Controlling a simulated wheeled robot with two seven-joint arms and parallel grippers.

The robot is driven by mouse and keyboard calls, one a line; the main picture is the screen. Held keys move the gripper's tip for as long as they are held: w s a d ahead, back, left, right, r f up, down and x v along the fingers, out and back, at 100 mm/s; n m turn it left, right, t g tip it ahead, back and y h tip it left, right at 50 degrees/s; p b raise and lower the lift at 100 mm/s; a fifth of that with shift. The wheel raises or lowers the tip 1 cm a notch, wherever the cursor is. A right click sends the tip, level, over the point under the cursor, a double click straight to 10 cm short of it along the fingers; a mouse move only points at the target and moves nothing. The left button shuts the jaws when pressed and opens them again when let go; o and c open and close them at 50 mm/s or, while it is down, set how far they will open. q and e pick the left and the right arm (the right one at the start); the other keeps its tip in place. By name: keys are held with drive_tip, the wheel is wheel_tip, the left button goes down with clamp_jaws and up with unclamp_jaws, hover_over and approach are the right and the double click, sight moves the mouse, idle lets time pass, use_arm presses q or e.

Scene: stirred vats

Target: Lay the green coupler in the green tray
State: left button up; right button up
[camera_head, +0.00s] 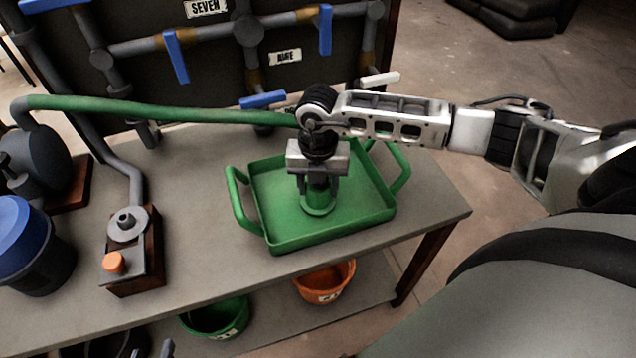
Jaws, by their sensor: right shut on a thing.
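My right gripper (318,180) points down over the green tray and is shut on the green coupler (318,203), a short upright cylinder with a wider ring at its base. The coupler is inside the tray's outline; I cannot tell whether its base touches the floor. The green tray (275,200) is shallow, with a loop handle at each side, and rests on the grey table. No other item shows in it. A small grey tip (167,348) at the bottom edge may be my left gripper; its jaws cannot be made out.
A green hose (160,110) runs from the pump (40,158) to behind my right wrist. A box with an orange button (113,263) and a blue-topped vessel (25,235) stand left. Valve pipes back the table (200,240). Green (218,318) and orange (325,284) buckets sit below.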

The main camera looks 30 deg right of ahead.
drive_tip(key=shift+f, duration=0.25)
drive_tip(key=shift+f, duration=0.2)
drive_tip(key=o, duration=1)
drive_tip(key=shift+o, duration=0.2)
wheel_tip(320, 180, up, 12)
drive_tip(key=shift+r, duration=0.25)
